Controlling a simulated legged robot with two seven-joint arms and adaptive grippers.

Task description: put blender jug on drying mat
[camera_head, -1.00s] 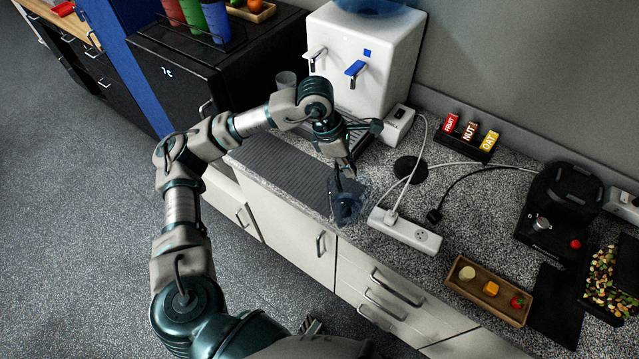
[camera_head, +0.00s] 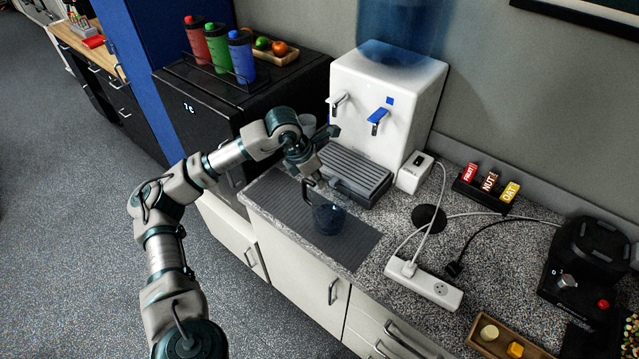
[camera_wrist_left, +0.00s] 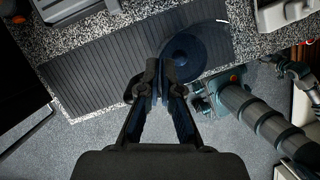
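The blender jug (camera_head: 328,218), a dark bluish see-through vessel, is over the dark ribbed drying mat (camera_head: 275,208) at the counter's front edge. I cannot tell whether its bottom touches the mat. My left gripper (camera_head: 311,186) is above the jug's left side. In the left wrist view the jug (camera_wrist_left: 190,52) is just beyond the fingertips (camera_wrist_left: 160,72), which are close together and appear shut on its handle; the fingers hide most of the handle. The mat (camera_wrist_left: 110,65) spreads to both sides of the jug there. My right gripper does not show clearly in either view.
The water dispenser (camera_head: 388,100) and its grey drip tray (camera_head: 355,175) stand behind the mat. A black fridge (camera_head: 235,105) is at the left. A power strip (camera_head: 425,284) with cables and a black disc (camera_head: 429,217) lie to the right. The mat's left part is bare.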

